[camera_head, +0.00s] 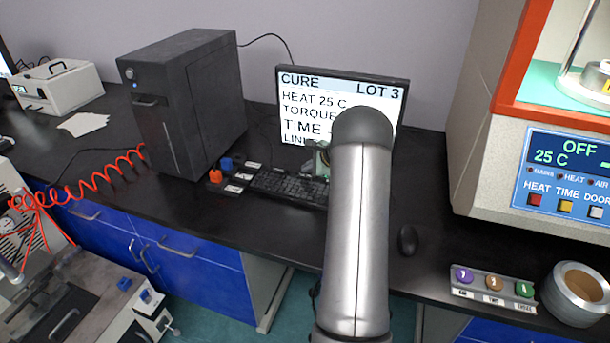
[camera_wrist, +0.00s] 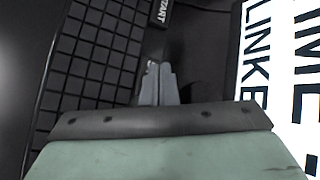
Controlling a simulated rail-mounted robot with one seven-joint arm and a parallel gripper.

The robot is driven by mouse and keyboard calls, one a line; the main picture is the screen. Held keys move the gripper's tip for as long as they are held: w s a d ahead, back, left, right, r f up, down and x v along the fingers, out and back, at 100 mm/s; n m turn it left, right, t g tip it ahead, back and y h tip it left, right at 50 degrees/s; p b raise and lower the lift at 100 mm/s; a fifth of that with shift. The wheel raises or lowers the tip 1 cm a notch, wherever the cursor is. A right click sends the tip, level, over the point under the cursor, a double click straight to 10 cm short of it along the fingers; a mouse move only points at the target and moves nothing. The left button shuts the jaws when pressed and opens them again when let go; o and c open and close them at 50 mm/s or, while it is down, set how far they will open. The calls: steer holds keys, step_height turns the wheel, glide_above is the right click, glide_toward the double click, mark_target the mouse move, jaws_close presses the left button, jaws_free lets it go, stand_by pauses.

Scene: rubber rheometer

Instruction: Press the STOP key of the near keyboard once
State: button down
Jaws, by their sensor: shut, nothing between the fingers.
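The near keyboard (camera_head: 285,188) lies on the black bench in front of the monitor. Small keys with white labels (camera_head: 243,176) stand at its left end. Their words are too small to read in the head view, so I cannot tell which is STOP. In the wrist view the keyboard (camera_wrist: 95,60) fills the left side, and a key labelled START (camera_wrist: 163,12) shows at the top edge. No STOP label shows there. My gripper (camera_wrist: 159,84) is shut and empty, over the keyboard's monitor-side edge. In the head view my arm partly hides it and the keyboard's right end.
The monitor (camera_head: 310,84) stands close behind the keyboard and beside my fingers in the wrist view. A computer tower (camera_head: 200,105), an orange button (camera_head: 215,176) and a blue button (camera_head: 227,163) are to the left. A mouse (camera_head: 408,240) lies right of my arm.

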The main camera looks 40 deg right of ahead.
mark_target(308, 177)
steer(key=shift+r, duration=0.3)
steer(key=shift+r+p, duration=1.45)
steer(key=shift+r, duration=0.95)
